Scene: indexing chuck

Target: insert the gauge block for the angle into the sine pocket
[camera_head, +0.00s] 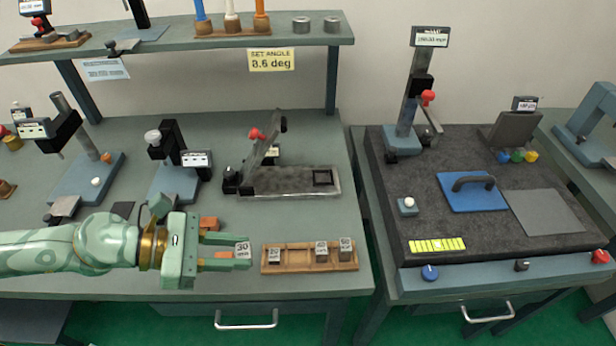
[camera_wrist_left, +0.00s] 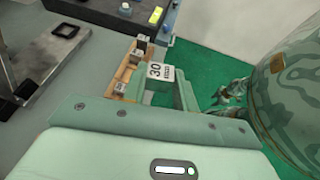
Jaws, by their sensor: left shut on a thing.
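My left gripper (camera_head: 225,251) is shut on a gauge block marked 30 (camera_head: 242,249). The 30 block also shows in the left wrist view (camera_wrist_left: 160,72), between the fingertips. A wooden rack (camera_head: 290,266) just to the right holds blocks marked 20 (camera_head: 274,254), one with an unclear number (camera_head: 321,250) and 50 (camera_head: 345,249). The sine fixture (camera_head: 285,180) lies behind the gripper, with a tilted arm with a red knob and a dark square pocket (camera_head: 322,177) at its right end. A yellow sign (camera_head: 271,60) reads SET ANGLE 8.6 deg. My right gripper does not show.
Measuring stands (camera_head: 175,165) and (camera_head: 85,165) stand at the left of the bench. A dark granite plate (camera_head: 450,220) with a height gauge is on the right-hand bench, across a gap. Bare bench lies between rack and fixture.

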